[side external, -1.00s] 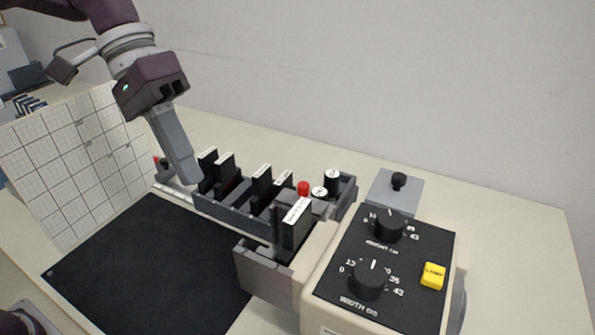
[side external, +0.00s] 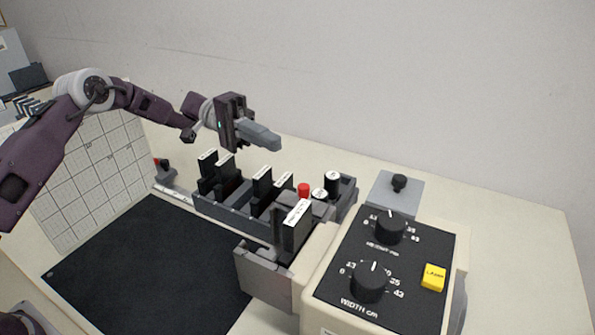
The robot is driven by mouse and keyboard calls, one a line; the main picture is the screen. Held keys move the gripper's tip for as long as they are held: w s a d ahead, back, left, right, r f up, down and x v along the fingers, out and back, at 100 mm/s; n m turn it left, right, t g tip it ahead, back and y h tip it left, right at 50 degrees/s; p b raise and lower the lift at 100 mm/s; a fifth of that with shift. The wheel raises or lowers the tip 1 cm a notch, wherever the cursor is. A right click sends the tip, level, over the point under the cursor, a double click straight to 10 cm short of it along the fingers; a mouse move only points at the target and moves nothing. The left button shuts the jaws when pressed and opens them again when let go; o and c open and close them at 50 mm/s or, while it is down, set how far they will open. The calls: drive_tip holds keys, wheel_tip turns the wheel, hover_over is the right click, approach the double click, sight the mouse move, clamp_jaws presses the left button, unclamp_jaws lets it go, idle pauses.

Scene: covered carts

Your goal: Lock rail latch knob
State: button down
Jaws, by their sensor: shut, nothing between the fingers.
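A small black knob with a red mark (side external: 164,166) stands on a pale bracket at the far left end of the tray, beside the grid board. My gripper (side external: 274,144) is shut and empty. It points to the right, in the air above and behind the tray, apart from both knobs.
A dark tray (side external: 230,212) holds several labelled black plates, a red cap (side external: 304,189) and a black cylinder (side external: 332,183). A control box (side external: 385,270) has two dials and a yellow button (side external: 433,276). A grid board (side external: 85,170) stands left. The black mat (side external: 150,270) is clear.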

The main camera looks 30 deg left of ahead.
sight(299, 187)
drive_tip(key=s+d, duration=0.6)
drive_tip(key=d, duration=0.3)
drive_tip(key=shift+s+d, duration=0.25)
drive_tip(key=shift+d, duration=0.05)
drive_tip(key=shift+s, duration=1.2)
